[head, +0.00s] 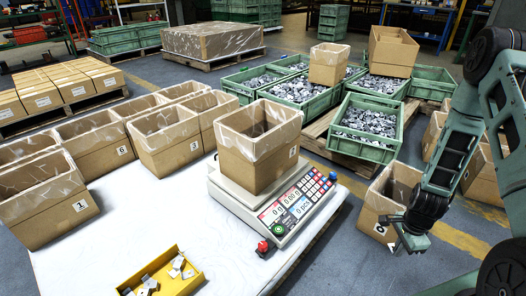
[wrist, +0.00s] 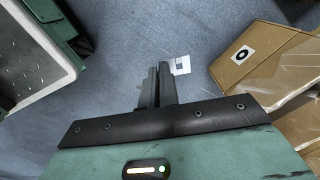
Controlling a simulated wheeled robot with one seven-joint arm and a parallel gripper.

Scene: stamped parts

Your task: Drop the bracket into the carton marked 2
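My gripper (head: 403,243) hangs at the right, beside an open carton on the floor. In the wrist view its two fingers (wrist: 158,68) are close together. A small pale plate with a square mark or hole, apparently the bracket (wrist: 182,65), sticks out at the fingertips. A white bit shows at the fingertips in the head view too. Open cartons stand on the white table: one marked 1 (head: 50,208), one apparently marked 6 (head: 97,150), and others behind. I cannot make out a 2 on any carton.
A carton (head: 268,150) stands on the scale (head: 240,207). A yellow tray (head: 185,280) at the table's front holds several pale parts. Green crates (head: 365,148) of metal parts stand behind. The floor carton (head: 375,208) bears a ring-like mark, perhaps 0.

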